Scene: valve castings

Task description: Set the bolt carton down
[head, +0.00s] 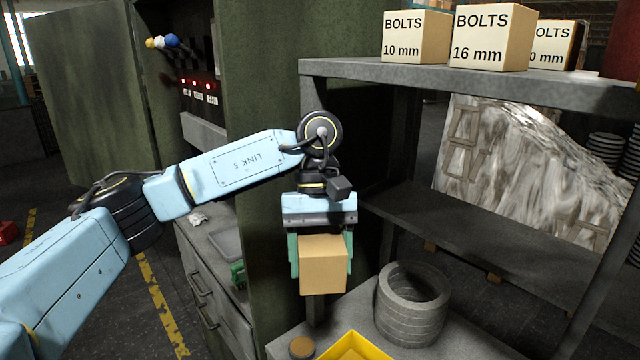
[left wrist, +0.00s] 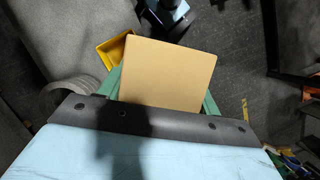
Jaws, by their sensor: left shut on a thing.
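The bolt carton (head: 323,266) is a plain tan box with no lettering on the sides I see. My left gripper (head: 321,262) points down and is shut on it, with a green finger on each side. The carton hangs in front of the shelving unit, and I cannot see it touching any surface. In the left wrist view, the carton (left wrist: 166,74) fills the middle between the green fingers, with its far end clear of them. My right gripper is not in view.
Other bolt cartons (head: 491,37) stand on the upper shelf (head: 390,80). Below on the lower surface are a stack of grey rings (head: 412,305), a yellow bin (head: 357,347) and a small brown-topped round thing (head: 302,347). The middle shelf (head: 450,225) has bare room.

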